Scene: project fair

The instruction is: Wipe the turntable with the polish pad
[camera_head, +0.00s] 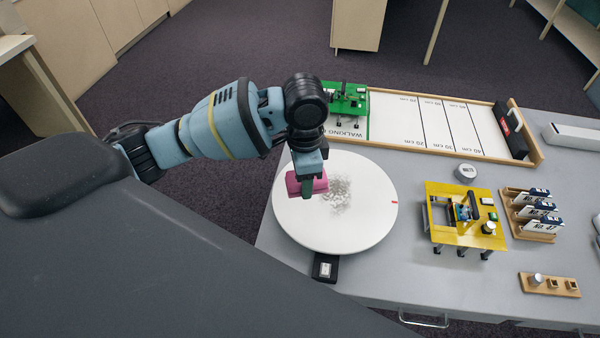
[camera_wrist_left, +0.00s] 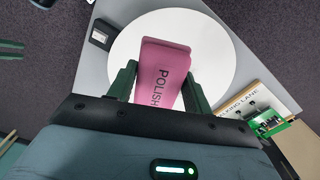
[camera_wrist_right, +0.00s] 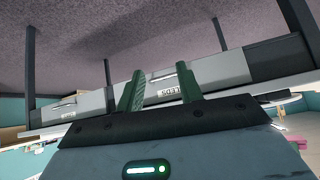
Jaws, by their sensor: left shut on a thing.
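The turntable (camera_head: 370,230) is a round white disc on the grey table, with a grey speckled smudge (camera_head: 345,190) near its middle and a small red mark at its right. My left gripper (camera_head: 307,190) is shut on the pink polish pad (camera_head: 293,184) over the left part of the disc, left of the smudge. In the left wrist view the pad (camera_wrist_left: 165,65), lettered "POLISH", sits between the fingers with the disc (camera_wrist_left: 215,75) behind it. I cannot tell whether the pad touches the disc. My right gripper (camera_wrist_right: 160,90) is open and empty, facing the table's drawer fronts.
A walking lane board (camera_head: 430,120) with a green walker (camera_head: 345,98) lies behind the turntable. A yellow walker (camera_head: 462,215), a card rack (camera_head: 530,212) and a wooden holder (camera_head: 550,284) stand to the right. A small black box (camera_head: 326,268) sits at the disc's front edge.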

